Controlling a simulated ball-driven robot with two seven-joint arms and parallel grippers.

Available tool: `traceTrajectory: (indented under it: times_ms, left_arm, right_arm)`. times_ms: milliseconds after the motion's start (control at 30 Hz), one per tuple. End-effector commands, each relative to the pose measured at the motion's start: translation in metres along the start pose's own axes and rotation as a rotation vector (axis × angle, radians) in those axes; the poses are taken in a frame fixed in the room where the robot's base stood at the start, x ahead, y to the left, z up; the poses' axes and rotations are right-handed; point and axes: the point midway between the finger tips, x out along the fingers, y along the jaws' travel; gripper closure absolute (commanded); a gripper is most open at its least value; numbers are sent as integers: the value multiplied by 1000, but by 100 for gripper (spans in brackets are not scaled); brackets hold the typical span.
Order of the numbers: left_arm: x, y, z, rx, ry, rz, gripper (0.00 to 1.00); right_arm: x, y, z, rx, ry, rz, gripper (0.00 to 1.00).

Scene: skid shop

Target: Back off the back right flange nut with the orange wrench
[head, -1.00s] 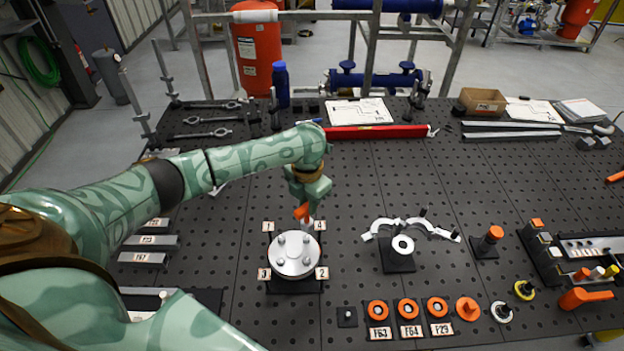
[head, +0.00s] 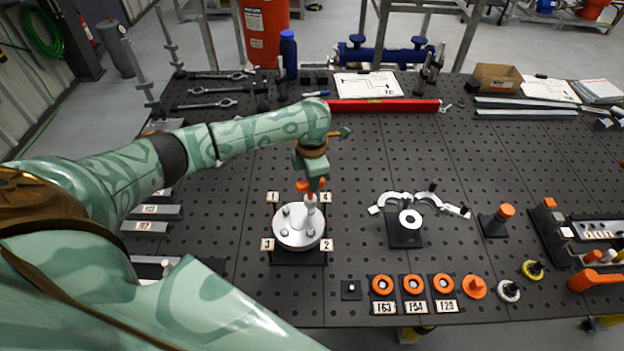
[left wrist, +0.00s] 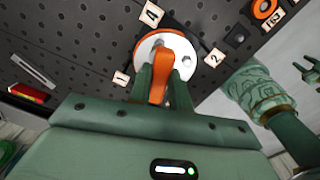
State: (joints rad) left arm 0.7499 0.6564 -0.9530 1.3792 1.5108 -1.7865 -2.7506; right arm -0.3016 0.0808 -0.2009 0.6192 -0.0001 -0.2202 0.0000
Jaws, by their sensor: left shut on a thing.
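The round pale flange (head: 298,238) sits on a dark stand among number tags, with tag 4 (head: 326,197) at its back right. Nuts show at back left (head: 286,211), front left (head: 283,233) and front right (head: 310,232). My left gripper (head: 313,186) is shut on the orange wrench (head: 303,187), above the back right of the flange. The wrench's pale lower end (head: 310,203) stands over the back right nut and hides it; I cannot tell whether it is seated. In the left wrist view the wrench (left wrist: 158,80) lies between the fingers.
A stand with pale curved arms (head: 404,232) is right of the flange. Orange rings (head: 382,285) with tags line the front edge. A red level (head: 385,106) and wrenches (head: 213,104) lie at the back. The board between is clear.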

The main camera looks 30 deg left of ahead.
Motion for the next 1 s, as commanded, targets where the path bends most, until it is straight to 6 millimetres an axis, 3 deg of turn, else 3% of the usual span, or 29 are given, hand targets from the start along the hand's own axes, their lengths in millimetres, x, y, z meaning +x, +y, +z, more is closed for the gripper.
traceTrajectory:
  times_ms: [100,200,467,1000]
  left_arm:
    - [1,0,0,172,0,0,100]
    - [0,0,0,229,-1,-1,100]
    - [0,0,0,233,-1,-1,100]
    - [2,-1,1,352,-3,-2,100]
  right_arm:
    - [6,1,1,0,0,1,64]
    - [6,1,0,0,1,2,64]
    - [7,1,0,1,2,2,64]
    - [40,-1,3,2,1,1,64]
